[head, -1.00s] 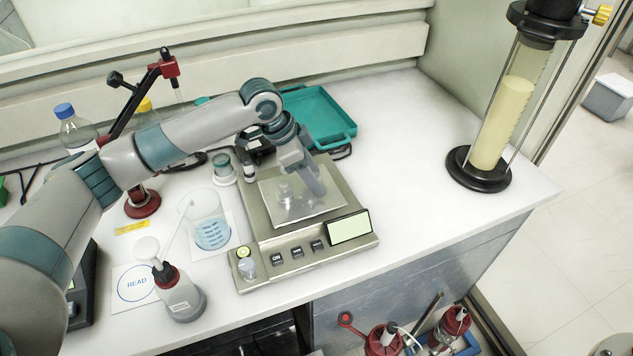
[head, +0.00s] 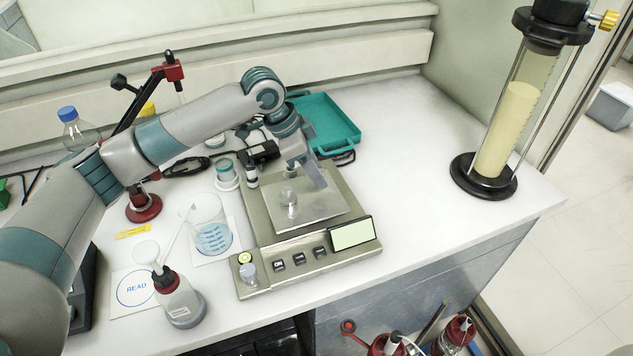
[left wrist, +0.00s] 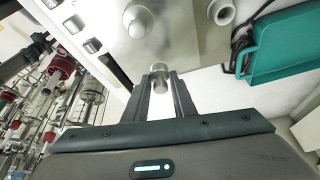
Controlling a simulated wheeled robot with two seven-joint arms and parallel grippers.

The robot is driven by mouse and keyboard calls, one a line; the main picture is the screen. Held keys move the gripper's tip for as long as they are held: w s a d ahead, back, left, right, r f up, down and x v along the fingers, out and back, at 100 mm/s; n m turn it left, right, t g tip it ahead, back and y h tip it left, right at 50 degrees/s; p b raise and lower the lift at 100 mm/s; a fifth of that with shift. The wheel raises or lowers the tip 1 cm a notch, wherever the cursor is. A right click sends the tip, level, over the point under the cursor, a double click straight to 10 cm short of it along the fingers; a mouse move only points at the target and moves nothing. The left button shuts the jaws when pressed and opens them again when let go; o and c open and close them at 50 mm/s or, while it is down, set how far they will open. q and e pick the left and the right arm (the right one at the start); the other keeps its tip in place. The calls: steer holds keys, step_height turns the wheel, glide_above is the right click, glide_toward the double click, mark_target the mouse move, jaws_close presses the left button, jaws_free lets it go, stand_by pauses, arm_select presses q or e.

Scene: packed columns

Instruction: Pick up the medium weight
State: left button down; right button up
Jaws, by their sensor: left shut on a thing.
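The medium weight, a small shiny metal cylinder with a narrower neck, is between the fingertips of my left gripper in the left wrist view (left wrist: 159,72). My left gripper (head: 307,177) is shut on it over the back part of the balance pan (head: 318,211). In the head view the fingers partly hide the held weight. A larger metal weight (head: 288,203) with a knob stands on the pan; it also shows in the left wrist view (left wrist: 138,20). My right gripper is not in view.
The balance (head: 262,272) has its display at the front right. A beaker (head: 213,236), a wash bottle (head: 178,300) and a teal-lidded jar (head: 226,172) stand to its left. A teal tray (head: 325,120) lies behind. The bench to the right is clear up to a tall column (head: 505,130).

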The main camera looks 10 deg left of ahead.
arm_select(q)
steer(key=s+d+r+b, duration=0.4)
steer(key=s+d+r, duration=0.2)
steer(key=d+r, duration=0.2)
steer(key=shift+d, duration=1.05)
